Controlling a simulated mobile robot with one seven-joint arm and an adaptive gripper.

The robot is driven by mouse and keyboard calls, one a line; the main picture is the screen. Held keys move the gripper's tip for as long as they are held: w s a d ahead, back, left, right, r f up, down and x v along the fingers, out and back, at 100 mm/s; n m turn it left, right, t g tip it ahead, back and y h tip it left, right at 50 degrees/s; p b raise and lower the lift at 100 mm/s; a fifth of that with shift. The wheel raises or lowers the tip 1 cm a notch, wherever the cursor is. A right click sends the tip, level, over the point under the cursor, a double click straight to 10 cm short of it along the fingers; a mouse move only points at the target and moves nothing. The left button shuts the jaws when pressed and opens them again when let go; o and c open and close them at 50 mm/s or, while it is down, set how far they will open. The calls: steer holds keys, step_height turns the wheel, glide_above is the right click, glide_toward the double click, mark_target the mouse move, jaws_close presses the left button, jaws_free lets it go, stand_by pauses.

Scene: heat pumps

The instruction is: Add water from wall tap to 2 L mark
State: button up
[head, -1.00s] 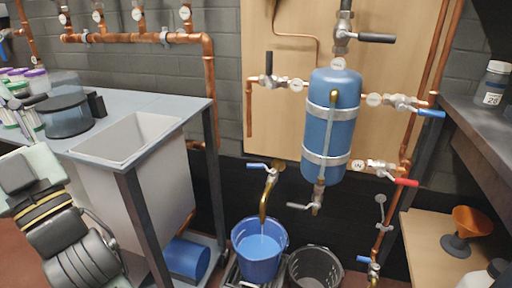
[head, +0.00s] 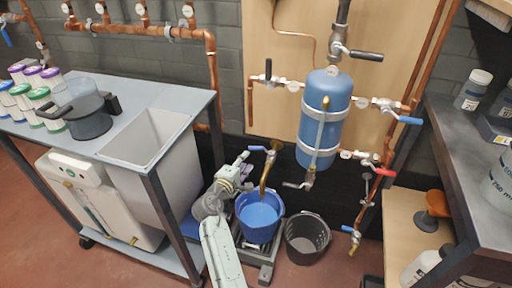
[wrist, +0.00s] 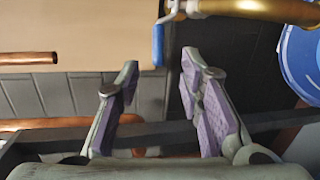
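The wall tap (head: 265,173) has a brass spout and a blue lever (head: 257,149) that points left in the head view. The blue bucket (head: 258,228) stands under the spout with water (head: 259,213) in it. I cannot make out a stream or a 2 L mark. My gripper (head: 244,157) is just left of the lever in the head view. In the wrist view my gripper (wrist: 158,82) is open and empty, its purple-padded fingers apart. The lever (wrist: 158,45) hangs just beyond the gap between the fingertips. Part of the bucket (wrist: 300,60) shows at right.
A dark grey bucket (head: 307,238) stands right of the blue one. A sink trolley (head: 150,137) is at left. The blue tank (head: 325,120) and its copper pipes hang on the wooden panel above. A grey bench (head: 470,165) is at right.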

mark_target(255, 149)
steer(key=x, duration=1)
steer(key=shift+w+d+p, duration=0.15)
steer(key=shift+d+p, duration=0.05)
steer(key=shift+p, duration=0.1)
jaws_close()
stand_by(0.4)
